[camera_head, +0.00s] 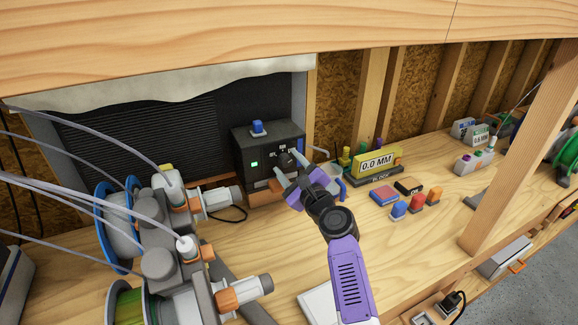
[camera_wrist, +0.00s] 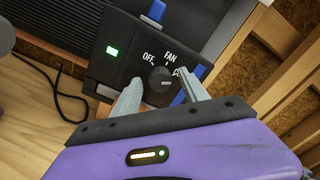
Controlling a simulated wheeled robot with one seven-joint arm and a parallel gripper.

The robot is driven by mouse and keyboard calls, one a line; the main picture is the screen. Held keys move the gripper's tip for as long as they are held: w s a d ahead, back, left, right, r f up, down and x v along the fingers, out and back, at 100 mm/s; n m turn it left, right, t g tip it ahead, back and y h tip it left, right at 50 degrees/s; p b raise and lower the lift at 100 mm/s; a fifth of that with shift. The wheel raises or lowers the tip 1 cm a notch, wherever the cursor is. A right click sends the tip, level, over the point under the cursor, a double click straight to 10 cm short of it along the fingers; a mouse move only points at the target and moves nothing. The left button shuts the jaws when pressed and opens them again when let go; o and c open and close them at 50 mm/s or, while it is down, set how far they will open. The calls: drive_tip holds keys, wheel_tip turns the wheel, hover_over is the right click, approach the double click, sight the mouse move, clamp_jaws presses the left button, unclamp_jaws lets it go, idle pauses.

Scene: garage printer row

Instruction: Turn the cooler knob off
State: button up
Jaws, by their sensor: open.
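The cooler is a black box (camera_head: 268,150) standing on the wooden bench against the back wall, with a lit green light on its front. Its round dark knob (camera_wrist: 160,80) shows in the wrist view below the labels OFF and FAN. A third label at the right is partly hidden by a finger. A pale mark on the knob appears turned away from OFF, but its exact setting is hard to read. My gripper (camera_head: 287,162) is open in front of the box's face. In the wrist view its fingers flank the knob; I cannot tell whether they touch it.
A blue block (camera_head: 258,127) sits on top of the box. Spools and white-and-grey fittings (camera_head: 180,200) crowd the bench at left. A yellow gauge reading 0.0 MM (camera_head: 376,162) and several coloured blocks stand at right. A wooden post (camera_head: 515,150) crosses the right side; a beam spans the top.

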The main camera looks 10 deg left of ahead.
clamp_jaws()
